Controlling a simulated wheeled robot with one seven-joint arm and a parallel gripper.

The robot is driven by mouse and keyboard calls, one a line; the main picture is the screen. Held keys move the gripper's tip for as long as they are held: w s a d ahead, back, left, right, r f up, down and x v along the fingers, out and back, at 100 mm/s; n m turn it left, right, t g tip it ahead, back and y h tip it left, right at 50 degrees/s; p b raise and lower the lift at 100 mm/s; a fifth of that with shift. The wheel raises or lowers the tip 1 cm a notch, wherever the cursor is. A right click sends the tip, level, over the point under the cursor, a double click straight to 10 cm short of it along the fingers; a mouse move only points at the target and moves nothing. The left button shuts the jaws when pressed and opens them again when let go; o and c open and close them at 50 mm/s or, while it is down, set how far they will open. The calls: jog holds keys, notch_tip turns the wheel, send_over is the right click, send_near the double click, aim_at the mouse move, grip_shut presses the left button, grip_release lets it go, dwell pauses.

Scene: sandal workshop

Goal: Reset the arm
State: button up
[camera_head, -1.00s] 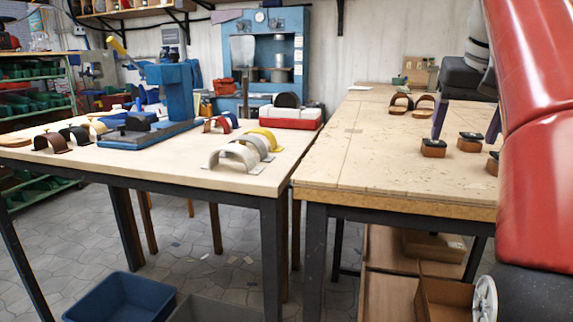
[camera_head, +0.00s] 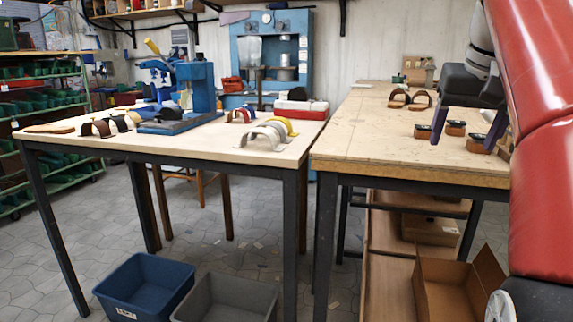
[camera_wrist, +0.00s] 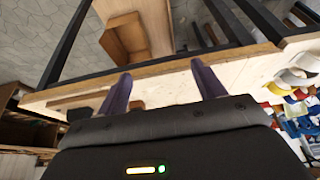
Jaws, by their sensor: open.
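My gripper (camera_head: 462,146) hangs at the right of the head view, in front of the right wooden table (camera_head: 375,135). Its two dark purple fingers are spread apart with nothing between them. In the wrist view my gripper (camera_wrist: 160,68) shows both fingers open and empty, with a table edge (camera_wrist: 160,72) behind them. My red arm fills the right side of the head view and hides part of the right table.
Small wooden blocks with dark tops (camera_head: 455,128) sit near the fingers in the picture. Brown sandals (camera_head: 420,99) lie farther back. The left table (camera_head: 215,143) holds sandals and a blue press (camera_head: 196,90). A blue bin (camera_head: 145,287) and an open cardboard box (camera_head: 455,290) stand low in front.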

jog(key=s+a+f+n, duration=0.1)
jog(key=s+a+f, duration=0.3)
jog(key=f, duration=0.6)
jog(key=s+a+f+n, duration=0.1)
jog(key=s+a+f, duration=0.3)
jog(key=s+f, duration=0.3)
jog(key=s+a+f+n+t+y, duration=0.1)
jog(key=s+a+f, duration=0.3)
jog(key=f, duration=1.1)
jog(key=shift+s+a, duration=0.35)
jog(key=shift+s, duration=0.6)
